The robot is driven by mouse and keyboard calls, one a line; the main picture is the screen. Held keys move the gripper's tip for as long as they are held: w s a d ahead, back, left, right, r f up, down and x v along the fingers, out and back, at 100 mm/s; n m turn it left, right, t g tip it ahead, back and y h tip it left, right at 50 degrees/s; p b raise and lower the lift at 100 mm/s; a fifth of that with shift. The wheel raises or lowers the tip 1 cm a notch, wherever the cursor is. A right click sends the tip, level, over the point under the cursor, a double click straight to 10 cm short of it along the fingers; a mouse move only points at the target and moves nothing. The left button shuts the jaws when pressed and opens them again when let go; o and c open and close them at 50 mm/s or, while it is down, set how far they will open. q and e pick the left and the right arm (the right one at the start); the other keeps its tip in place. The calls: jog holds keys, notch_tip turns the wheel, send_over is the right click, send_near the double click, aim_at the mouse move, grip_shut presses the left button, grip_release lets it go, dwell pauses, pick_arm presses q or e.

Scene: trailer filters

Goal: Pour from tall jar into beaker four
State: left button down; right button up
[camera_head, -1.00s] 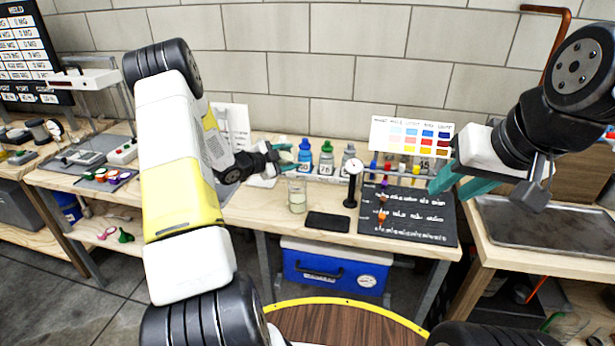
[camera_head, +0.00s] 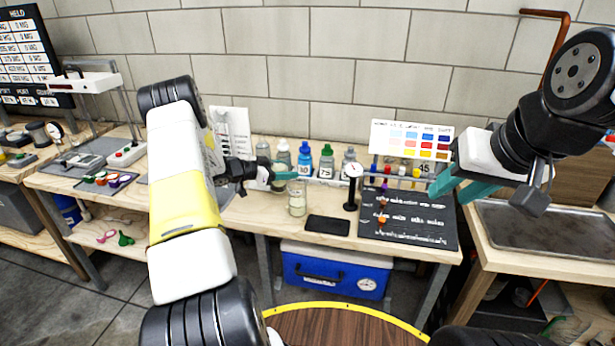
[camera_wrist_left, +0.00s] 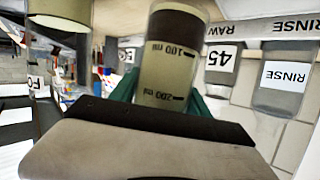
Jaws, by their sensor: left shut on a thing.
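My left gripper (camera_head: 278,177) is low over the bench, in front of the row of bottles. In the left wrist view, which is upside down, its teal fingers (camera_wrist_left: 160,96) are shut on a clear graduated jar (camera_wrist_left: 165,72) with 100 ml and 200 ml marks. A dark brown band fills its end at the picture's top. A glass vessel (camera_head: 297,202) with pale contents stands on the bench just right of the gripper. I cannot tell which vessel is beaker four. My right gripper (camera_head: 458,188) hangs at the right, fingers apart and empty.
A blue bottle (camera_head: 305,160), a green-capped bottle (camera_head: 327,163) and grey ones stand behind. A colour chart (camera_head: 410,140) stands near the wall.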

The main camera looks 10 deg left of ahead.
aim_at(284, 154)
pick_arm(q)
jog(key=shift+w+a+r+n, duration=0.15)
jog(key=shift+r+n, duration=0.35)
jog(key=shift+r, duration=2.45)
